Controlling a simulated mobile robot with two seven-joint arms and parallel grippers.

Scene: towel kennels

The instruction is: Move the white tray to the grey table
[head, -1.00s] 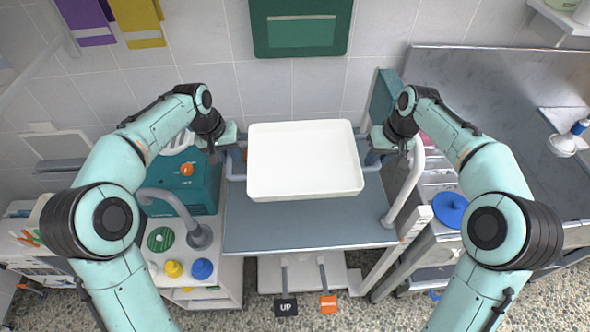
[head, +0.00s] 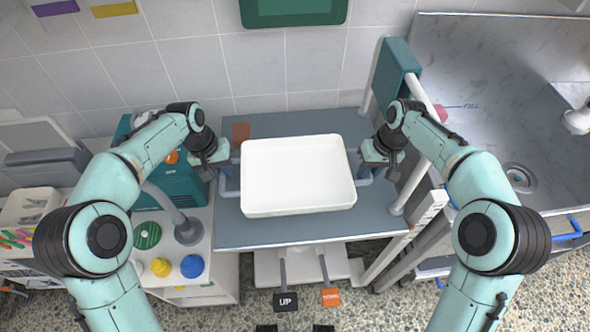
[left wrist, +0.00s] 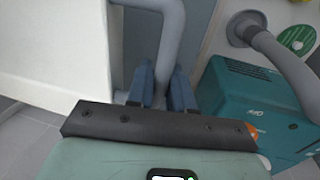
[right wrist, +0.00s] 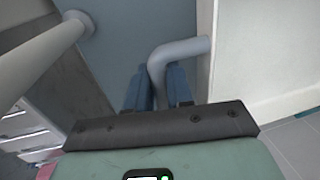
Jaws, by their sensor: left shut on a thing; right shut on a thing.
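The white tray (head: 298,175) is empty and looks about level in the head view. It is over the grey table (head: 290,232), a flat grey-blue top; I cannot tell whether the tray touches it. My left gripper (head: 226,170) is shut on the tray's left grey tube handle, and my right gripper (head: 368,170) is shut on the right one. In the left wrist view, the blue fingers (left wrist: 160,85) close around the handle (left wrist: 172,45) beside the tray wall (left wrist: 55,50). The right wrist view shows the fingers (right wrist: 158,88) on the other handle (right wrist: 180,50).
A teal machine (head: 175,182) with a grey hose stands left of the table. A metal basin (head: 500,110) is to the right, with a grey post (head: 412,180) between. Foot pedals, one marked UP (head: 286,301), are below the front. A brown patch (head: 241,132) lies at the table's back left.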

